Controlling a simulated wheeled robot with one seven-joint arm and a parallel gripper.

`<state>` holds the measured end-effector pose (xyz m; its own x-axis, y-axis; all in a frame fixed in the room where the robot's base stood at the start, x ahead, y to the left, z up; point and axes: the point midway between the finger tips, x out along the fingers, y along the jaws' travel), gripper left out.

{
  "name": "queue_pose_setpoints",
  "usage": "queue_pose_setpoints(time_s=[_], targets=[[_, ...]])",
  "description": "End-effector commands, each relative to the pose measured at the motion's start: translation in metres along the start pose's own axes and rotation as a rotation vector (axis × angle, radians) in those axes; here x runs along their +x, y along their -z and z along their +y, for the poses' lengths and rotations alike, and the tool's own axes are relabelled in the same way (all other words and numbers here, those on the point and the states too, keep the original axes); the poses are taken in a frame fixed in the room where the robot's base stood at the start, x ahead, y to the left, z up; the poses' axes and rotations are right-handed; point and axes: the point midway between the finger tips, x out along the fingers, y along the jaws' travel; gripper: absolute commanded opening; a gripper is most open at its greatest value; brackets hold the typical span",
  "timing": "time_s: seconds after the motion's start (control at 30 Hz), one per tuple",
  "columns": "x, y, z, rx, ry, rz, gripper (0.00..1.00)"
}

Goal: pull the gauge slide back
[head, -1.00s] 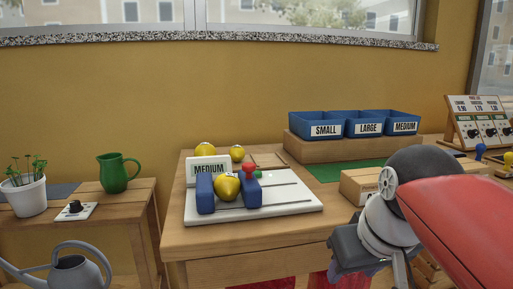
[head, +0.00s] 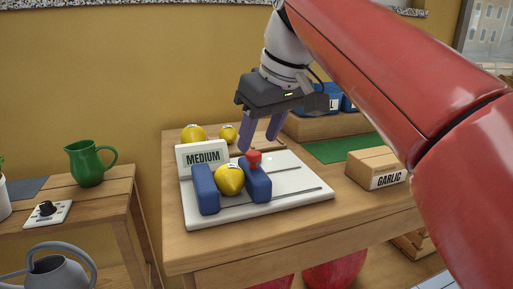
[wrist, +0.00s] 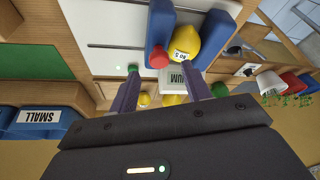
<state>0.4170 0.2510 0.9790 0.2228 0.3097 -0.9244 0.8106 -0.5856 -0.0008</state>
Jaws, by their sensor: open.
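The gauge is a white board (head: 290,185) with grooves on the table. It has two upright blue blocks, and a yellow fruit (head: 229,179) sits between them. The right block (head: 258,184) carries a red knob (head: 254,158); the left block (head: 206,190) is near the board's left edge. My gripper (head: 259,144) is open and empty, pointing down just above and behind the red knob. In the wrist view the red knob (wrist: 158,56) lies just beyond the fingertips, between them in the picture. I see no contact.
A "MEDIUM" sign (head: 202,157) stands behind the left block, with two yellow fruits (head: 193,133) behind it. A "GARLIC" box (head: 377,168) and a green mat (head: 340,147) are to the right. Blue bins (head: 322,102) stand on a raised wooden shelf.

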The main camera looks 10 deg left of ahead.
Motion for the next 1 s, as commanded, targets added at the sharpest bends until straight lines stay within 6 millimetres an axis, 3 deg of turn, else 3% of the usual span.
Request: queue_pose_setpoints(time_s=[0.03,0.2,0.57,0.9,1.0], targets=[[0.011,-0.002,0.000,0.000,0.001,-0.002,0.48],[0.029,-0.001,0.000,0.001,-0.001,-0.001,0.48],[0.033,0.000,0.001,0.002,-0.002,0.001,0.48],[0.033,-0.001,0.001,0.002,-0.002,0.001,0.04],[0.033,-0.001,0.001,0.002,-0.002,0.001,0.00]])
